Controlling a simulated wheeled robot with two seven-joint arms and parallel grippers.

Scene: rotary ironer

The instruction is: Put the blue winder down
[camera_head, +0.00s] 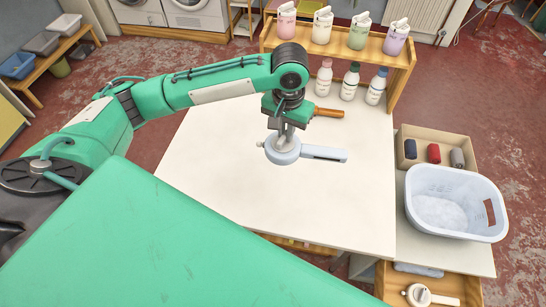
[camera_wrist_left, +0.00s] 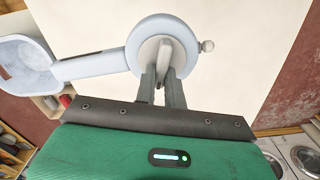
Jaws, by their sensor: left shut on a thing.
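The blue winder (camera_head: 283,152) is pale blue, with a round body, a small knob on one side and a long flat arm pointing right. My left gripper (camera_head: 287,138) points down and is shut on the grey grip on top of it. The winder is over the white tabletop (camera_head: 220,185); I cannot tell whether it touches it. In the left wrist view the winder (camera_wrist_left: 137,32) shows its disc just beyond the fingers (camera_wrist_left: 162,85), its arm reaching left. My right gripper is not in view.
A wooden handle (camera_head: 328,112) shows just behind the gripper. Bottles (camera_head: 349,82) stand by a shelf at the back. A white basket (camera_head: 450,205) and a box of rolled cloths (camera_head: 465,139) are at right. A similar white device (camera_head: 420,294) lies in a wooden drawer. The table's front and left are clear.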

